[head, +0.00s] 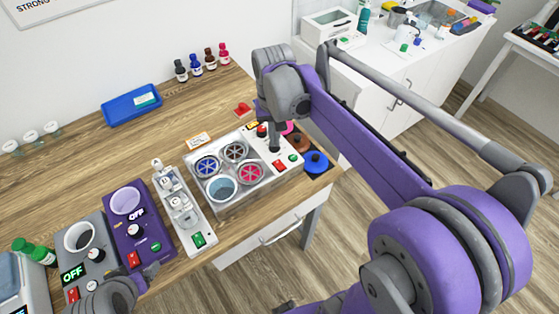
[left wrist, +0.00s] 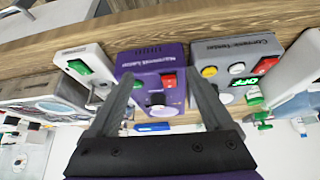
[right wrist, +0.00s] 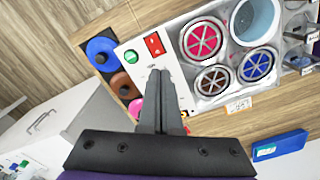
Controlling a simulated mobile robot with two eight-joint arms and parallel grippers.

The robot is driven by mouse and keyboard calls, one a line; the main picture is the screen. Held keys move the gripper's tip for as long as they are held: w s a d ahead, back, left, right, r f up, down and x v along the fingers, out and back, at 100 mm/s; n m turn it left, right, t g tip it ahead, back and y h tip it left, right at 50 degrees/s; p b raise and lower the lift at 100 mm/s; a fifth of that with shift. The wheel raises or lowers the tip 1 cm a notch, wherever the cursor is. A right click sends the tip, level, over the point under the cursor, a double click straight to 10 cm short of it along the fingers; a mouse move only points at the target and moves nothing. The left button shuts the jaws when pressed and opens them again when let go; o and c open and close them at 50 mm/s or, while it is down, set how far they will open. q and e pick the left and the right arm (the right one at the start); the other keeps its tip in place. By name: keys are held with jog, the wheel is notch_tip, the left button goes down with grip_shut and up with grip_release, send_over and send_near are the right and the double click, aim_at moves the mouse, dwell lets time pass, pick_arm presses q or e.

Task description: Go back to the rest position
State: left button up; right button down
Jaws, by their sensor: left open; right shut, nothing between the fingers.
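My right gripper (head: 275,148) is shut and empty. It is over the white control panel (head: 284,163) of a machine with several round cups. In the right wrist view its closed fingertips (right wrist: 158,74) point at the panel, below the red switch (right wrist: 154,45) and green button (right wrist: 131,57); I cannot tell whether they touch it. My left gripper (left wrist: 162,84) is open and empty in the left wrist view, its fingers on either side of the purple device (left wrist: 155,62). In the head view, the left arm shows at the bottom left, beside the same purple device (head: 150,243).
A grey device (head: 97,250) with an OFF display and a white switch strip (head: 184,212) flank the purple one. Blue (head: 316,160) and brown discs lie by the table's right end. A blue tray (head: 120,112) and small bottles stand farther back. The table's middle-left is clear.

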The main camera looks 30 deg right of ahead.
jog(key=shift+s+r, duration=0.1)
jog(key=shift+r, duration=0.1)
dwell(0.4)
jog(key=s+a+f+n+t, duration=0.2)
jog(key=s+a+f+t, duration=0.1)
jog(key=s, duration=0.3)
jog(key=s+a+f+n+t, duration=0.2)
jog(key=s+a+f+n, duration=0.1)
jog(key=s, duration=0.4)
jog(key=shift+a+f+t, duration=0.35)
jog(key=shift+f+t, duration=0.05)
jog(key=shift+f, duration=0.2)
